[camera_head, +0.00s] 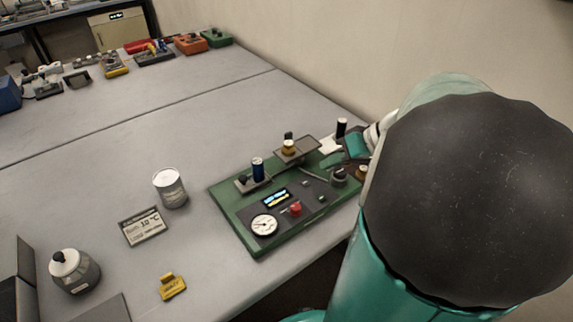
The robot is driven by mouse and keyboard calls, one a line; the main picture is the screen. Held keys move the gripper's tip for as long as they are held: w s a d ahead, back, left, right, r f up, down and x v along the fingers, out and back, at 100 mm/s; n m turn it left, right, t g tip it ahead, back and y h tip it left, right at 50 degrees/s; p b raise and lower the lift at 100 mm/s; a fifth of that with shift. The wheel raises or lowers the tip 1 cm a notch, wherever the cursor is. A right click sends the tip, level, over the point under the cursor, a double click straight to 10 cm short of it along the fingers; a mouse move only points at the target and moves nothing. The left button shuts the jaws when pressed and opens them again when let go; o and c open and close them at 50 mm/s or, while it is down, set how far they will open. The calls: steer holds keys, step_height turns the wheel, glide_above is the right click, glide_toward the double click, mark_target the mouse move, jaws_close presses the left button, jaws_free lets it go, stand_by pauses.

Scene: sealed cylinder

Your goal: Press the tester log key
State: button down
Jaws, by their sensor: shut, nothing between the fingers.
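The panel has a round white dial (264,225), a lit display (275,198), a red knob (296,209) and a small green key (322,198). I cannot read which key is the log key. My gripper (345,156), a teal and white end partly hidden by my arm, is over the board's far right part. It looks shut and apart from the panel keys; its fingertips are hard to make out.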

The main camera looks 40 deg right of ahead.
glide_toward(321, 198)
steer(key=shift+w+a+f, duration=0.45)
steer(key=shift+w+a, duration=0.15)
steer(key=shift+w, duration=0.2)
steer(key=shift+w+a+f, duration=0.4)
steer(key=shift+w+a, duration=0.2)
steer(key=shift+w, duration=0.2)
steer(key=shift+w+a+f, duration=0.45)
steer(key=shift+w+a, duration=0.15)
steer(key=shift+w, duration=0.25)
steer(key=shift+f, duration=0.15)
stand_by(0.3)
steer(key=shift+f, duration=0.3)
steer(key=shift+f, duration=0.35)
stand_by(0.6)
steer(key=shift+r, duration=0.8)
